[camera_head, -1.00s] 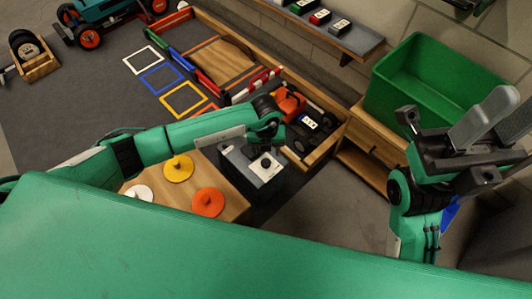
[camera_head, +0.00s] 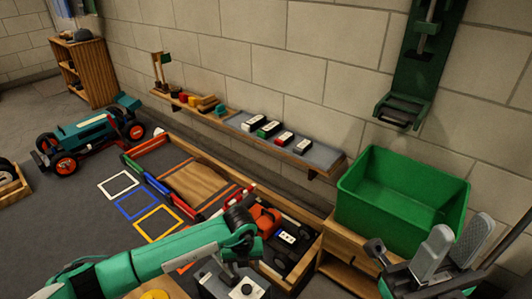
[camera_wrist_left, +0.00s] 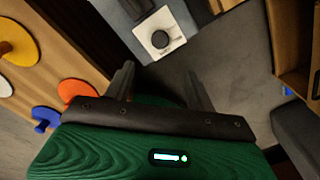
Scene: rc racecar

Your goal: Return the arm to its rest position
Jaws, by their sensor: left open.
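My green left arm (camera_head: 165,256) reaches in from the left in the head view. Its wrist is beside the red-and-black car in the wooden tray; its fingers are hidden there. In the left wrist view my left gripper (camera_wrist_left: 160,88) is open, with nothing between its two dark fingers. Beyond them is a grey box with a black knob (camera_wrist_left: 160,40), apart from the fingers. My right gripper (camera_head: 455,245) is at the lower right of the head view, in front of the green bin. Its two grey fingers are apart and look empty.
The green bin (camera_head: 385,208) stands on a wooden cabinet (camera_head: 340,262). A wall shelf (camera_head: 318,162) carries several small blocks. The red-and-black car (camera_head: 283,240) sits in the wooden tray. Orange (camera_wrist_left: 78,91) and yellow (camera_wrist_left: 15,42) discs lie on a wooden board.

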